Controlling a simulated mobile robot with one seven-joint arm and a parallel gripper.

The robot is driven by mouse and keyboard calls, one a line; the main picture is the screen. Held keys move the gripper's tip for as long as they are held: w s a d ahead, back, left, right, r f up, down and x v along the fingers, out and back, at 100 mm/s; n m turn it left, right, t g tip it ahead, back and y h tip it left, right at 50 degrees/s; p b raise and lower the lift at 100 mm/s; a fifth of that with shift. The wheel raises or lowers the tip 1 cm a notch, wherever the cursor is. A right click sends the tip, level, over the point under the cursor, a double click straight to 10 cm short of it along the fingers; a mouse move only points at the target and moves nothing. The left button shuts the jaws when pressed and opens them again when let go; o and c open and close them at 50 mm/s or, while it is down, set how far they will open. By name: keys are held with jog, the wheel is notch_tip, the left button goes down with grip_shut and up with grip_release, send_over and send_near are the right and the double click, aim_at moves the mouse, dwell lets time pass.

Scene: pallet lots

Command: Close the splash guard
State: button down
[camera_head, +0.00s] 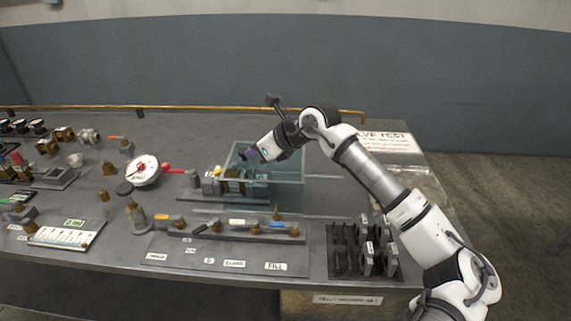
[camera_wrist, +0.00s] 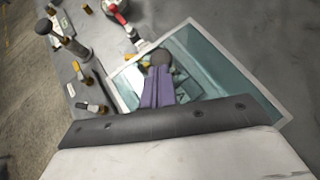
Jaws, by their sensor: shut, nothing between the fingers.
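The splash guard (camera_head: 287,180) is a clear teal box with pale rims at the middle of the bench. It stands around a brass and grey valve assembly (camera_head: 232,186), and its top looks open from above. It also shows in the wrist view (camera_wrist: 253,97), with its pale rim around my fingers. My gripper (camera_head: 249,154) is shut and empty, reaching down at the guard's back left part in the head view. In the wrist view the purple fingers (camera_wrist: 160,76) point at a dark round part (camera_wrist: 161,58). I cannot tell whether they touch it or the guard.
A white dial gauge (camera_head: 143,170) and a red handle (camera_head: 174,170) stand left of the guard. A row of small valves (camera_head: 240,224) lies in front, and a dark rack (camera_head: 362,249) stands front right. A yellow pipe (camera_head: 200,108) runs along the back edge.

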jog(key=a+b, duration=0.2)
jog(key=a, duration=0.5)
jog(key=shift+a+f, duration=0.1)
jog(key=shift+f, duration=0.1)
jog(key=shift+a+r+b, duration=0.2)
jog(key=shift+a+b, duration=0.25)
jog(key=shift+a, duration=0.15)
